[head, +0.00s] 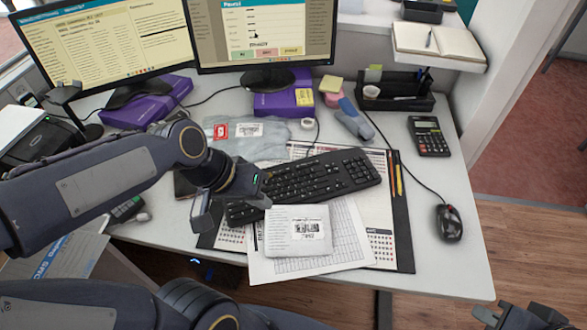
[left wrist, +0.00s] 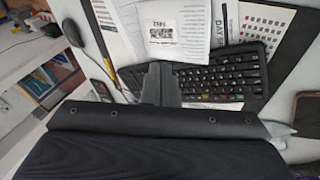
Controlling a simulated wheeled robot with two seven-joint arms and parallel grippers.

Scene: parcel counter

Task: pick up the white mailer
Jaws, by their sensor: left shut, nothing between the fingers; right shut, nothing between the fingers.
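The white mailer (head: 298,230) lies flat on papers in front of the keyboard, with a printed label on its face. In the left wrist view the white mailer (left wrist: 172,35) is just beyond the fingers, partly cut by the top edge. My left gripper (head: 204,218) is shut and empty, to the left of the mailer and apart from it. Its closed fingers (left wrist: 160,84) show over the keyboard's edge in the left wrist view. My right gripper (head: 522,316) is shut and empty at the bottom right corner, partly cut off by the frame.
The black keyboard (head: 310,183) lies right behind the mailer. A greyish mailer (head: 247,143) with a red label lies further back. A mouse (head: 448,222), calculator (head: 429,136) and black organiser (head: 397,90) stand to the right. The desk's front right (head: 445,270) is clear.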

